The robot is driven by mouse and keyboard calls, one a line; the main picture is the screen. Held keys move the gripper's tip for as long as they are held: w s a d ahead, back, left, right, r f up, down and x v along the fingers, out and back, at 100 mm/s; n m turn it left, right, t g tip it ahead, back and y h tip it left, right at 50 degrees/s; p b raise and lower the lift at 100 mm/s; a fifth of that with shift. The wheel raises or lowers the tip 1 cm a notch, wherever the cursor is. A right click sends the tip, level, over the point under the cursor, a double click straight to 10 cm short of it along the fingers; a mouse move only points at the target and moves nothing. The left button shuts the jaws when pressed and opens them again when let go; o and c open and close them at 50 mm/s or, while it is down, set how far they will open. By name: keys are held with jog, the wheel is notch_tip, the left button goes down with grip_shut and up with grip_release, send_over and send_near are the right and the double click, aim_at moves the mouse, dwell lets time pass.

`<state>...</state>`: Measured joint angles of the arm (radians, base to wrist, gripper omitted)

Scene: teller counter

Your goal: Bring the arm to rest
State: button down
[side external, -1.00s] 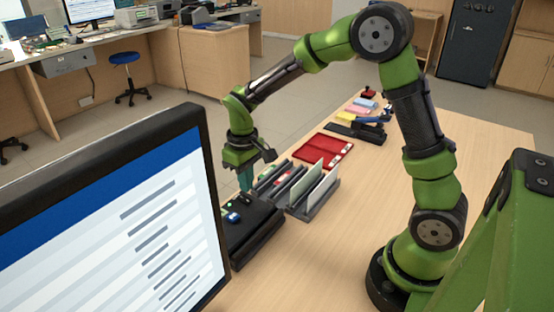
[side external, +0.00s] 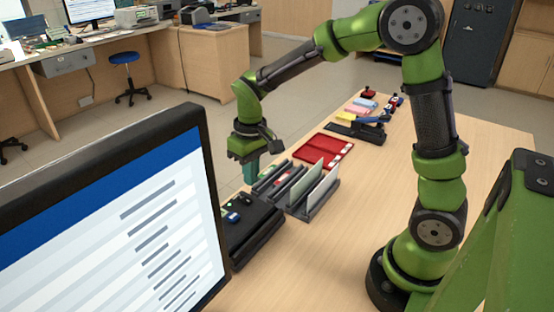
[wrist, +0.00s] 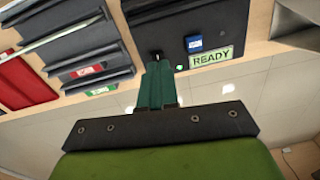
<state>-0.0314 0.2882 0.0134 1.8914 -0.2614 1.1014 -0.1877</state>
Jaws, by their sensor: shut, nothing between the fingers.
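My gripper (side external: 250,171) hangs over the far edge of the counter, beside the black tray with the blue item and above its height. Its teal fingers are together and hold nothing. My green arm is raised in an arch over the counter.
A grey slotted rack (side external: 312,205) with upright cards stands right of the black tray (side external: 262,238). Beyond are a red tray (side external: 322,150), a dark stapler-like object (side external: 357,130) and coloured pads (side external: 357,109). A monitor (side external: 130,215) fills the left foreground. The counter's right side (side external: 330,260) is clear.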

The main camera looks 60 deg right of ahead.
jog(key=s+a+r+m+t+y, duration=0.1)
jog(key=s+r+m+t, duration=0.2)
jog(key=s+r+t, duration=0.4)
jog(key=s+r, duration=0.5)
jog(key=s, duration=0.3)
jog(key=shift+s+r+y, duration=0.15)
jog(key=shift+r+y, duration=0.05)
jog(key=shift+y, duration=0.1)
